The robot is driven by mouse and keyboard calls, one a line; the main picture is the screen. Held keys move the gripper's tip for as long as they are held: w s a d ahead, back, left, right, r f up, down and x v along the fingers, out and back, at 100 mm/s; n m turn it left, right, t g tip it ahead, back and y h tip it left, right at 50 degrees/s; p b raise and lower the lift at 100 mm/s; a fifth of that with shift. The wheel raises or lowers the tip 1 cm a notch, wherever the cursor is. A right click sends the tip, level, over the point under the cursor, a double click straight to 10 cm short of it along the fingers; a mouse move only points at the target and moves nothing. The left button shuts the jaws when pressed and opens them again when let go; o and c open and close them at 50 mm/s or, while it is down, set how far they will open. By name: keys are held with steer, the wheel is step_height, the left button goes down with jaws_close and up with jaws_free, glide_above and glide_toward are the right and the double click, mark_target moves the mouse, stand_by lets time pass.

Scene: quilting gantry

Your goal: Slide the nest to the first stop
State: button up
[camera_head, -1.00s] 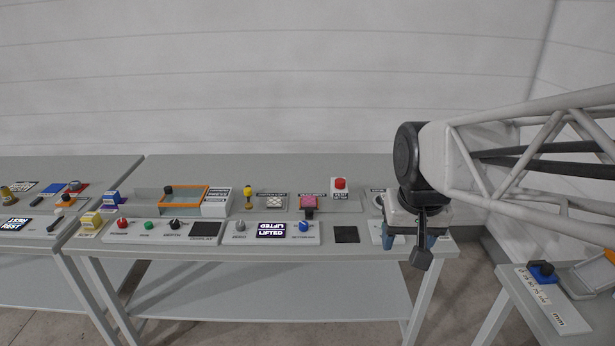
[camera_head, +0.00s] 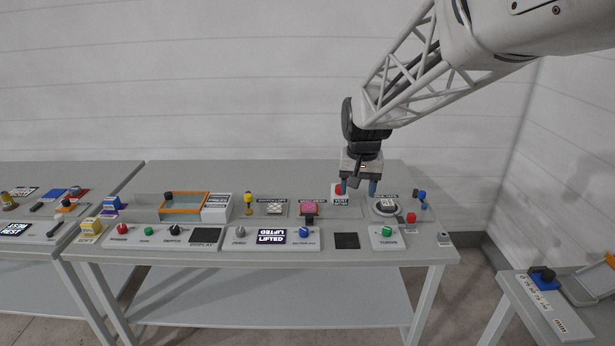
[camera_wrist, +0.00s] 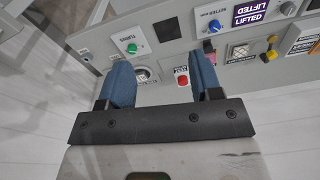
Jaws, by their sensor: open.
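My gripper (camera_head: 358,186) is open and empty, its two blue fingers pointing down over the back right of the middle table. In the wrist view its fingers (camera_wrist: 163,85) stand wide apart, with the red button (camera_wrist: 182,80) visible between them. No label that I can read names the nest. A pink block (camera_head: 310,208) sits in a small dark and orange holder on a grey plate, left of my gripper. An orange frame with a dark knob (camera_head: 184,201) sits farther left on a clear-sided base. I cannot tell which of these is the nest.
A white padded square (camera_head: 275,208) and a yellow-topped post (camera_head: 248,201) stand left of the pink block. A round dial (camera_head: 385,206) is right of my gripper. Front panels carry a LIFTED display (camera_head: 271,237), a blue knob (camera_head: 304,232) and a green knob (camera_head: 387,231).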

steer(key=w+a+f, duration=0.3)
steer(key=w+f, duration=0.1)
steer(key=w, duration=0.4)
steer(key=w+a+f, duration=0.2)
steer(key=w+f, duration=0.3)
steer(key=w, duration=0.2)
steer(key=m+g, duration=0.1)
glide_above(309, 216)
step_height(309, 216, down, 13)
steer(key=shift+d+r, duration=0.1)
steer(key=shift+w, duration=0.1)
steer(key=shift+f, duration=0.3)
steer(key=shift+f, duration=3.75)
steer(key=shift+c, duration=0.4)
jaws_close()
